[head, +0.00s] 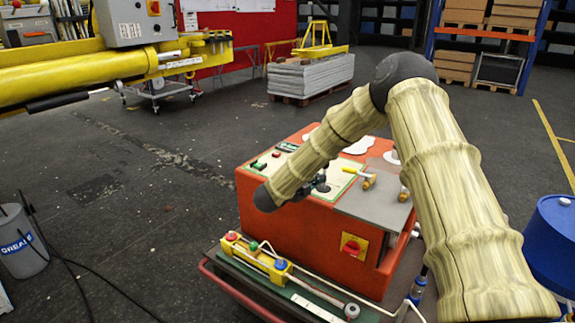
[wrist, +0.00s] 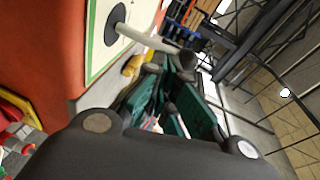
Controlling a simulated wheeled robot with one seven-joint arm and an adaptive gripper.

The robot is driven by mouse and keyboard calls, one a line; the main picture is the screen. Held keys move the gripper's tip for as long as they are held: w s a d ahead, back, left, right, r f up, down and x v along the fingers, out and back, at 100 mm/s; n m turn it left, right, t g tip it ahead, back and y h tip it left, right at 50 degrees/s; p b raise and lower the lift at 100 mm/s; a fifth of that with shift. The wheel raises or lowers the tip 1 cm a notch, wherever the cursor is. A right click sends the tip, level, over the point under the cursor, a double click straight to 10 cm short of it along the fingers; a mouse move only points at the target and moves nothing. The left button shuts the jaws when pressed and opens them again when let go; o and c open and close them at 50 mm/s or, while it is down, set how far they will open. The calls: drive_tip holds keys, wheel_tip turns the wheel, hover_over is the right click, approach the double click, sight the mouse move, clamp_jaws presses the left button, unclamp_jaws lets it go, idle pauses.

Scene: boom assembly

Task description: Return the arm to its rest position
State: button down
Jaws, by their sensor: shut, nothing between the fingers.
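My arm shows in the head view in a beige ribbed cover. It is bent at a high black elbow, and its forearm slopes down to the left over the orange control box (head: 290,228). My gripper cannot be made out clearly in the head view. In the wrist view my gripper (wrist: 172,88) shows its dark green and black fingers drawn together, with nothing seen held between them. The box's orange side (wrist: 40,50) and its green-edged panel (wrist: 95,55) are close by on the left. A grey lever with a black round base (wrist: 115,18) reaches across behind the fingers.
A yellow fixture (head: 255,255) with coloured knobs lies at the front of the cart. A blue drum (head: 553,240) stands at right and a grey bucket (head: 20,245) at left. A yellow boom (head: 70,70) hangs at upper left. The floor left of the box is mostly clear.

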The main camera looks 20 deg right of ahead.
drive_tip(key=a+f+n+t+y, duration=0.1)
drive_tip(key=f+n, duration=0.1)
drive_tip(key=s+a+f+n+y+p, duration=0.1)
drive_tip(key=a+f+n, duration=0.1)
drive_tip(key=s+a+f+n+t, duration=0.1)
drive_tip(key=f, duration=0.2)
drive_tip(key=shift+a+n+t+y+p, duration=0.3)
drive_tip(key=shift+a+n+y+p, duration=0.1)
drive_tip(key=s+a+f+n+y+p, duration=0.3)
drive_tip(key=s+a+f+n+y, duration=0.4)
drive_tip(key=s+f+n, duration=0.5)
drive_tip(key=s+a+f+n+g+y+p, duration=0.1)
drive_tip(key=s+a+f+n+y, duration=0.2)
drive_tip(key=s, duration=0.5)
drive_tip(key=s+a+f+n+g+p, duration=0.1)
drive_tip(key=s+a+f+g, duration=0.1)
drive_tip(key=s+a+f, duration=0.35)
drive_tip(key=s+n+g+y+p, duration=0.2)
drive_tip(key=s+n+g, duration=0.4)
drive_tip(key=s, duration=2.1)
drive_tip(key=shift+s+f+n, duration=0.2)
drive_tip(key=shift+s+n, duration=0.1)
drive_tip(key=shift+n, duration=0.4)
